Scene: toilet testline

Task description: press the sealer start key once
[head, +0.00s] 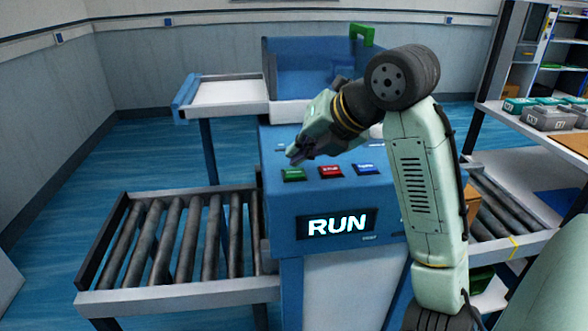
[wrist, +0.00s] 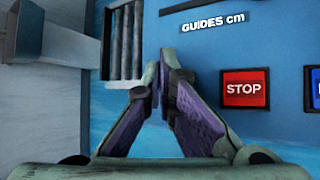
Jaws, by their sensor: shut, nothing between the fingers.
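The sealer (head: 282,212) is a blue console with a sloped top. A green key (head: 293,175), probably the start key, is at the left of its key row; its label is too small to read. A lit display (head: 336,223) on the front reads RUN. My gripper (head: 293,157) is shut and empty, with its fingertips at or just above the green key; I cannot tell whether they touch. In the wrist view the purple-padded fingers (wrist: 160,72) meet near the middle, and the green key does not show, probably hidden by them.
A red STOP key (head: 331,171) is just right of the green key and shows in the wrist view (wrist: 245,90). A blue key (head: 366,169) is beyond it. Roller conveyors flank the console at left (head: 180,240) and right (head: 505,208). A shelf with boxes stands far right.

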